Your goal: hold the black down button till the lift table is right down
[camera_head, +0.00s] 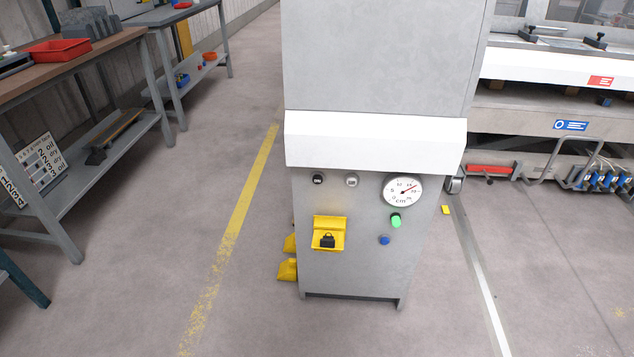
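A grey control cabinet stands upright in the middle of the view. On its front, under a white ledge, is a small round black button (318,180). A pale button (351,181) sits to its right. A white round dial (403,190) marked cm is further right, its red needle pointing up and right. I cannot tell for sure which thing is the lift table, or its height. Neither of my grippers is in view, and nothing touches the buttons.
Below the dial are a green lamp or button (396,221) and a blue button (384,239). A yellow box (330,220) holds a black padlock-like piece. Yellow pedals (288,270) stick out at the cabinet's left foot. Workbenches stand left, a machine right; floor in front is clear.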

